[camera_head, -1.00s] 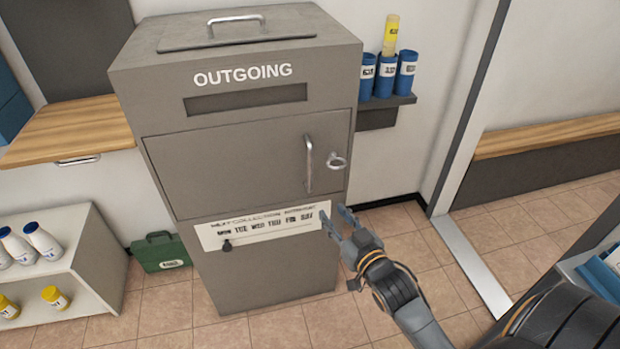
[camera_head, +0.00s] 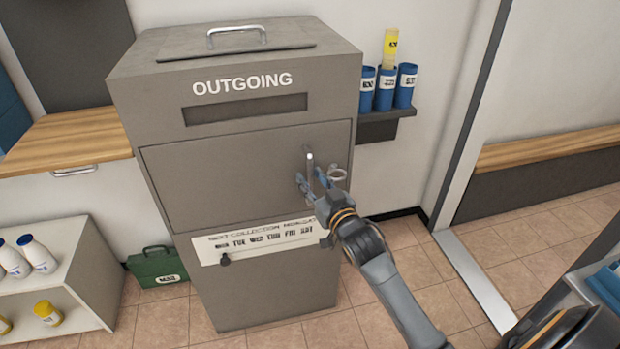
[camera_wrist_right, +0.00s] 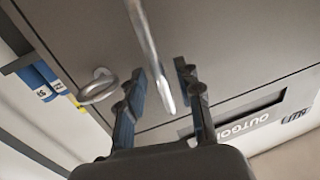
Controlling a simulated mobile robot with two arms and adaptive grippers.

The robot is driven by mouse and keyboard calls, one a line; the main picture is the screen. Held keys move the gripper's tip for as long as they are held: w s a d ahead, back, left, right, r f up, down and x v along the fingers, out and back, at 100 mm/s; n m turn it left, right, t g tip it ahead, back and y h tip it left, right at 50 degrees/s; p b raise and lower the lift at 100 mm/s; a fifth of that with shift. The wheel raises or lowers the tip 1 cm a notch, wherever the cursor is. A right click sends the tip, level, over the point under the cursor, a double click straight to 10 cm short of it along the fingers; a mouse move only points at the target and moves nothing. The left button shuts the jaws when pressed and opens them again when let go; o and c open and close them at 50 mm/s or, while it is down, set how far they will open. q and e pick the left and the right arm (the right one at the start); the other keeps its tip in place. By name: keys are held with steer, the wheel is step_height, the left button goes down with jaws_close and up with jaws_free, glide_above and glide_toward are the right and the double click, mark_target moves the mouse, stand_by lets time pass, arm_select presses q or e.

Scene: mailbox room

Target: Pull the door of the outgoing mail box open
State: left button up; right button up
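The grey outgoing mail box (camera_head: 225,290) stands in the middle of the head view. Its door (camera_head: 215,185) is shut, with a vertical bar handle (camera_head: 309,160) at the right side and a ring-shaped latch (camera_head: 338,174) beside it. I cannot tell whether either finger touches the bar. My left gripper is out of view.
A collection-day strip (camera_head: 265,240) is below the door. A small shelf (camera_head: 385,115) with blue tubes is at the right of the box. A green case (camera_head: 157,266) and a white shelf (camera_head: 85,275) with bottles stand at the left.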

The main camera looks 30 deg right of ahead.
steer(key=shift+w, duration=0.7)
jaws_close()
